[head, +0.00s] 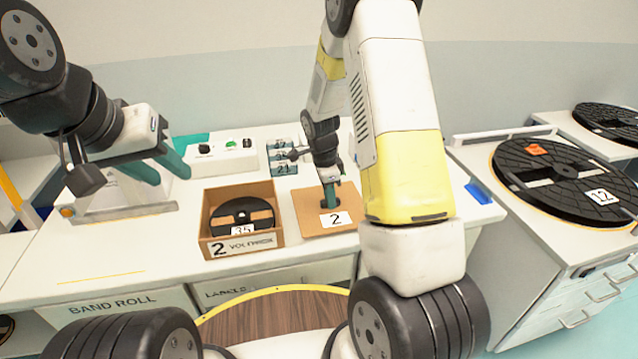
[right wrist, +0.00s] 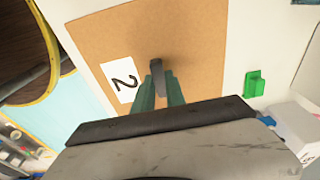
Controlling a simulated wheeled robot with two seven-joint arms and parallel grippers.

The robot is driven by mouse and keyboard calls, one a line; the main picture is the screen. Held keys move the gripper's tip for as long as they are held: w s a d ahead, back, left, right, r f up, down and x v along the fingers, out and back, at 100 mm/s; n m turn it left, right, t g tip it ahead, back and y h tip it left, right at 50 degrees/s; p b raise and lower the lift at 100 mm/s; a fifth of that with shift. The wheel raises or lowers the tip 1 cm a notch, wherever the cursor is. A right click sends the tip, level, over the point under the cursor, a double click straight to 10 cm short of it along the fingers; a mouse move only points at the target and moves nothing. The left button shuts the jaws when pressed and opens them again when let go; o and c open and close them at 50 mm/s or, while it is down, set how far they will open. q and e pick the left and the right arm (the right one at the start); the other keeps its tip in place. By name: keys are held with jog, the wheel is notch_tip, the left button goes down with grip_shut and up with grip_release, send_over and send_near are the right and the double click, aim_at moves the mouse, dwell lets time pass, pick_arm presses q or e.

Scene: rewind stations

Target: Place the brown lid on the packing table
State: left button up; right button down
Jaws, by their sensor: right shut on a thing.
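The brown lid (head: 312,218), a flat square with a white "2" label, is level at the white packing table (head: 120,245), just right of the open box. I cannot tell whether it rests on the top or hangs slightly above. My right gripper (head: 330,207) points down over it, shut on its small dark handle. The right wrist view shows the lid (right wrist: 195,40) with my right gripper's teal fingers (right wrist: 160,95) on the handle (right wrist: 156,70). My left gripper (head: 168,175) is at the table's left, its teal fingers apart and empty.
The cardboard box (head: 244,247) marked "2" holds a black reel (head: 242,215) labelled 35. Behind stand a white control box (head: 222,148) and several numbered blocks (head: 283,157). A blue item (head: 478,193) lies at the table's right edge. A large black reel (head: 560,175) sits on a right-hand cabinet.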

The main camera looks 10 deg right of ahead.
aim_at(325, 201)
jog(key=shift+f, duration=0.3)
jog(key=c, duration=1.4)
grip_release()
jog(key=shift+f, duration=0.15)
notch_tip(325, 201, up, 13)
jog(key=a, duration=0.2)
jog(key=s+r+n+t+y, duration=0.1)
jog(key=s+r+n+t, duration=0.1)
jog(key=s+r+n, duration=0.4)
jog(key=s+r+n+t+y, duration=0.1)
jog(key=s+r+n+t, duration=0.1)
jog(key=s+r+n, duration=0.4)
jog(key=s+a+r+n+t+y, duration=0.1)
jog(key=s+r+n, duration=0.4)
jog(key=s, duration=0.6)
jog(key=shift+s+r+n+t+y, duration=0.15)
jog(key=shift+r+n+t+y, duration=0.2)
jog(key=shift+n+t, duration=0.25)
